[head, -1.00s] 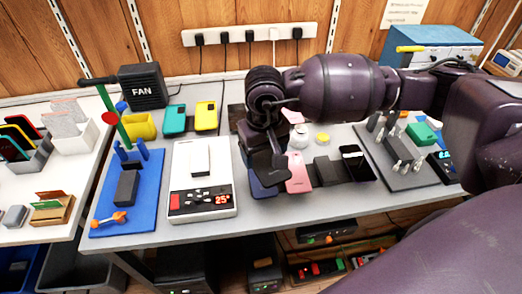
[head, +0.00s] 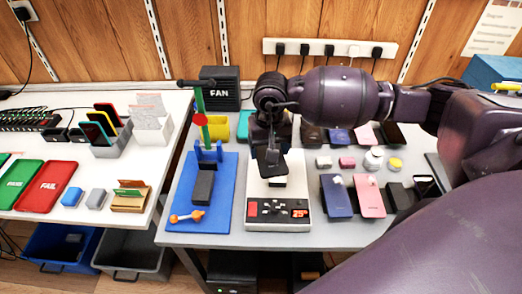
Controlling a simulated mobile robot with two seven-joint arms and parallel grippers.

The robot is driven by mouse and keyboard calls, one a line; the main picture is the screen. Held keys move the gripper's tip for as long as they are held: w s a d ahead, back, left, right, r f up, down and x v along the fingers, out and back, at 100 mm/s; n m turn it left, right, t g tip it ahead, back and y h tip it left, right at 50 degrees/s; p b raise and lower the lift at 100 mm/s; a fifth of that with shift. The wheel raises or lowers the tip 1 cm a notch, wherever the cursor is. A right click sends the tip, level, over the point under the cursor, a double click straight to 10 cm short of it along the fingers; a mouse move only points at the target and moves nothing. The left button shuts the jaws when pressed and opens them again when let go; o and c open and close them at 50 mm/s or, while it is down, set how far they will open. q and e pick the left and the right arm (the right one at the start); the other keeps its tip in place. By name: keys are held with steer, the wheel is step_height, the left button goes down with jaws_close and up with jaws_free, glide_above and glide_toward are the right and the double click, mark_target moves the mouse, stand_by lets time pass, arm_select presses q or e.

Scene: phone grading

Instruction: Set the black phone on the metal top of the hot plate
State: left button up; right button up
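The white hot plate (head: 300,195) stands on the grey table, with red and dark controls and a lit display on its front. My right gripper (head: 270,165) is dark and points down over it, hiding most of its metal top. A dark flat shape shows at the fingers; I cannot tell whether it is finger or phone. A black phone (head: 426,184) lies at the right, partly hidden by my arm. Another black phone-like slab (head: 393,133) lies in the back row. I cannot tell which is the task's phone. My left gripper is out of view.
A blue mat (head: 222,215) with a green post (head: 202,120) is left of the hot plate. Blue (head: 336,197) and pink (head: 368,198) phones lie to its right. A fan box (head: 220,88) stands behind. My arm crosses above the right side.

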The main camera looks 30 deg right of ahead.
steer(key=d, duration=0.1)
steer(key=w+d+m+p, duration=0.1)
steer(key=w+d+m, duration=0.1)
steer(key=d, duration=0.1)
steer(key=shift+d+f, duration=0.1)
steer(key=shift+f, duration=0.3)
steer(key=shift+m, duration=0.3)
steer(key=shift+d+f+b, duration=0.15)
steer(key=shift+f+b, duration=0.9)
steer(key=shift+f, duration=1.9)
steer(key=shift+f+b, duration=0.6)
steer(key=shift+f, duration=0.35)
steer(key=shift+w+f, duration=0.1)
steer(key=shift+f, duration=0.1)
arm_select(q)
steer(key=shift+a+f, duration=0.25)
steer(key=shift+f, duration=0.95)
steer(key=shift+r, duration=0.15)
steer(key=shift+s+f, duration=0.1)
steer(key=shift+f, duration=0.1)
